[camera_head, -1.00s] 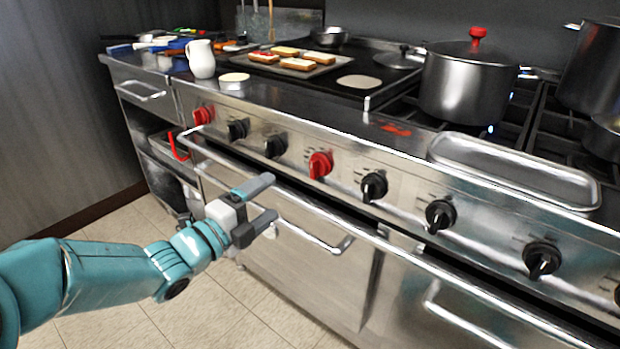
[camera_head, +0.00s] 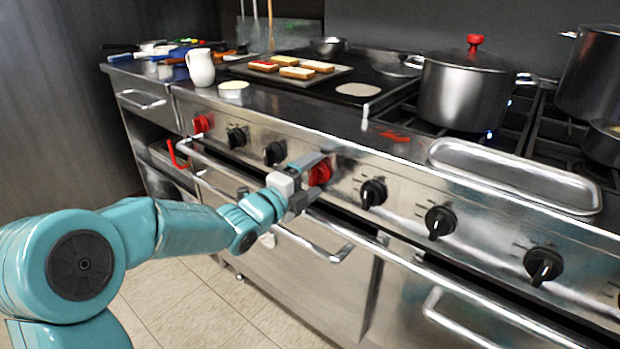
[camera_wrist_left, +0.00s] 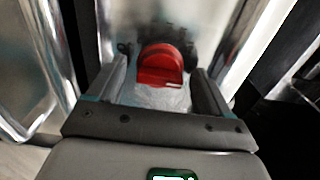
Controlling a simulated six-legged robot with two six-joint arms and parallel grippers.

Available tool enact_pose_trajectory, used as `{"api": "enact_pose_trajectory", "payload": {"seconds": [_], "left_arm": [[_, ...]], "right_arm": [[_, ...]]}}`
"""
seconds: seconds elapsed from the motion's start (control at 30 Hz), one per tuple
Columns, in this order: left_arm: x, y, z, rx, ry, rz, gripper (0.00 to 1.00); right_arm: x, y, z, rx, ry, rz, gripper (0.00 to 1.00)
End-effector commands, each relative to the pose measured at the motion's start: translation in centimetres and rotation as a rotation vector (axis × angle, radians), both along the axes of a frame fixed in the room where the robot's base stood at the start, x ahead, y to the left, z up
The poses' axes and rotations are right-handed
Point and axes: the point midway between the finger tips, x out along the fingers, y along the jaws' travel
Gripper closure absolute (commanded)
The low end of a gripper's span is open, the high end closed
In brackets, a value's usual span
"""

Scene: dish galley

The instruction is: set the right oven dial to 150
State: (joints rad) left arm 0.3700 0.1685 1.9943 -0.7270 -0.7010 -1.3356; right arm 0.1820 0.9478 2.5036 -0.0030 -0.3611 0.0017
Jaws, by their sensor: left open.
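The stove front carries a row of dials. A red dial (camera_head: 319,171) sits mid-row, and a second red dial (camera_head: 203,123) sits at the far left. My left gripper (camera_head: 312,178) is at the mid-row red dial, partly covering it in the head view. In the left wrist view the red dial (camera_wrist_left: 161,66) lies between and just beyond the open fingers (camera_wrist_left: 163,92), with a gap on each side. A pale mark shows on its lower edge; I cannot read any scale numbers. My right gripper is not in view.
Black dials (camera_head: 373,193) flank the red one. A long oven handle rail (camera_head: 420,262) runs below the dials. Above are a metal tray (camera_head: 515,172), a pot with a red-knobbed lid (camera_head: 465,88) and a white jug (camera_head: 200,67).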

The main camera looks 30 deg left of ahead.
Motion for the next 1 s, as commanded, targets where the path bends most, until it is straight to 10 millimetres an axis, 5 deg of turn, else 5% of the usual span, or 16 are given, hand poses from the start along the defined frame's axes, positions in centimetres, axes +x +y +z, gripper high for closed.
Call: {"api": "enact_pose_trajectory", "payload": {"seconds": [0.03, 0.2, 0.57, 1.0], "left_arm": [[0.0, 0.0, 0.0, 0.000, 0.000, 0.000, 0.27], [0.0, 0.0, 0.0, 0.000, 0.000, 0.000, 0.75], [0.0, 0.0, -0.1, -0.049, 0.003, 0.000, 0.75], [-0.1, 0.1, -0.1, -0.387, 0.030, 0.001, 0.75]], "right_arm": [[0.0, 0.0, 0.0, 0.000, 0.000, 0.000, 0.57], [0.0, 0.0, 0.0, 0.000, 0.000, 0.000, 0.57], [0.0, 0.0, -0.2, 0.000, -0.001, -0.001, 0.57], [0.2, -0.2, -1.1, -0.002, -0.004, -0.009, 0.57]]}}
